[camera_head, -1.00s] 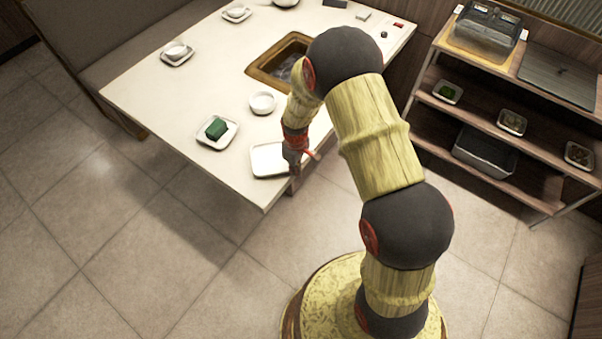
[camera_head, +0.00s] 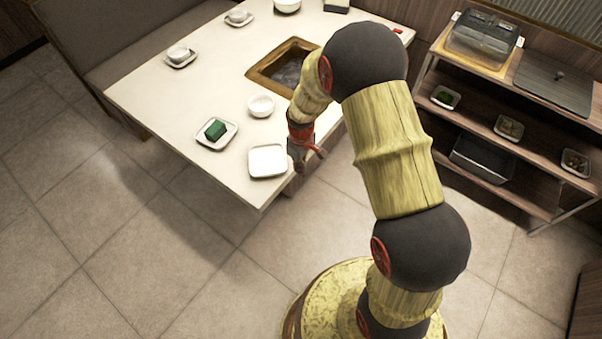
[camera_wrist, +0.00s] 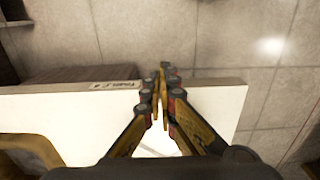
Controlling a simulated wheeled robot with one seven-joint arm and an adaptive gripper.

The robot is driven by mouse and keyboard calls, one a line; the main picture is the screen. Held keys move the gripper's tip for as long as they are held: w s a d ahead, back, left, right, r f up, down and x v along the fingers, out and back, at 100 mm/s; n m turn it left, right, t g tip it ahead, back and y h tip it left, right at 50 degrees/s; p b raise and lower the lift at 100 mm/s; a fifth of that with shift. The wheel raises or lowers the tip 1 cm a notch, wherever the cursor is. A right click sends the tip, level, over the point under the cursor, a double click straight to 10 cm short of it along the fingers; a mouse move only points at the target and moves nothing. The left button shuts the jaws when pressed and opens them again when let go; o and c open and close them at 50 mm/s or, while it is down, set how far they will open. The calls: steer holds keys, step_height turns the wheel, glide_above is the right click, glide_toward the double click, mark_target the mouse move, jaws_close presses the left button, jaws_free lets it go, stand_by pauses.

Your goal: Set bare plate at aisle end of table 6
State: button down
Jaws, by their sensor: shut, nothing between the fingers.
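A bare white square plate (camera_head: 267,161) lies flat on the white table (camera_head: 160,104), close to its near corner. My gripper (camera_head: 299,168) is beside the plate's right edge, apart from it as far as I can see. In the wrist view my gripper (camera_wrist: 163,72) is shut and empty, its fingers over the table's edge. A small label (camera_wrist: 112,86) on that edge seems to read table 6, though it is blurred. A bright white patch between the fingers may be the plate, mostly hidden there.
A plate with a green block (camera_head: 215,133) and a white bowl (camera_head: 261,105) stand near the bare plate. A square grill well (camera_head: 262,75) is set in the table. A shelf unit (camera_head: 470,190) with trays stands at the right. Open tiled floor lies in front.

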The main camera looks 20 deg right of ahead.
steer(key=shift+r, duration=1.75)
steer(key=s+r+m+g, duration=0.2)
steer(key=s+r+m, duration=0.1)
steer(key=s, duration=0.4)
steer(key=s+r+m+t, duration=0.1)
steer(key=s+r, duration=0.4)
steer(key=r, duration=0.5)
steer(key=s+r+m+t, duration=0.1)
steer(key=s+r+t, duration=0.3)
steer(key=r, duration=0.6)
steer(key=s+r+m+t, duration=0.2)
steer(key=s+r, duration=0.6)
steer(key=r, duration=0.2)
steer(key=shift+s+d+r+t+b, duration=0.2)
steer(key=shift+d+t+b, duration=0.1)
steer(key=shift+d+b, duration=0.15)
